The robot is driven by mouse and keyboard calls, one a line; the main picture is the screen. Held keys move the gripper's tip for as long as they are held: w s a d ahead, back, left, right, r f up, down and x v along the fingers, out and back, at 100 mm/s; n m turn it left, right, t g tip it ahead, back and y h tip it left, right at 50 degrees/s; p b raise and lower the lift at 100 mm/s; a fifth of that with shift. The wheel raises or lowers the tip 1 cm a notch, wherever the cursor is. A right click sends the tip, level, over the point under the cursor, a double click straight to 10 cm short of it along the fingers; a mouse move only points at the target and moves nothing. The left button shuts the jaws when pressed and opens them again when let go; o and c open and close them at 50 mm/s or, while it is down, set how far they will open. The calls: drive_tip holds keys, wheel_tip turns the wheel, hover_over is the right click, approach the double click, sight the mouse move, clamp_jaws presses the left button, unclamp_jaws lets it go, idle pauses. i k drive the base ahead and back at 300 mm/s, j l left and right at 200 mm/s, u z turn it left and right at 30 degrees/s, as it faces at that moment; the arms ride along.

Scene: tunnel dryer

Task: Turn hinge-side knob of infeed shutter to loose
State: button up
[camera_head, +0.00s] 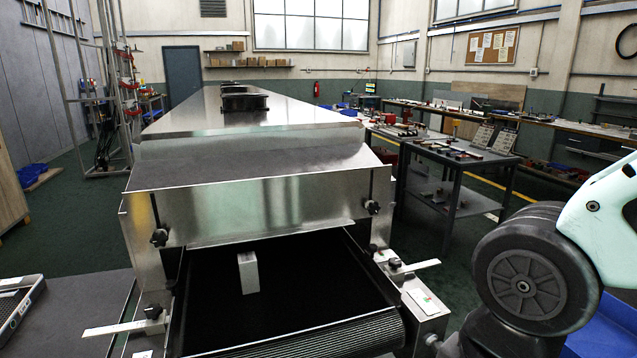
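The infeed shutter (270,208) is a shiny metal plate across the front of the tunnel dryer (245,130), above the belt. A black knob (159,237) sits at its left end and another black knob (373,207) at its right end, each by a dark vertical slot. I cannot tell which one is on the hinge side, nor whether either is tight or loose. My gripper is not in view; only part of my arm shows at the right edge.
A dark conveyor belt (285,305) runs under the shutter with an upright pale block (248,272) on it. Rail brackets with black knobs (396,263) and (152,312) flank the belt. A cluttered workbench (455,152) stands right. A crate (20,298) lies on the left table.

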sight(161, 238)
drive_tip(key=u, duration=0.6)
drive_tip(key=i, duration=0.15)
drive_tip(key=u, duration=1.15)
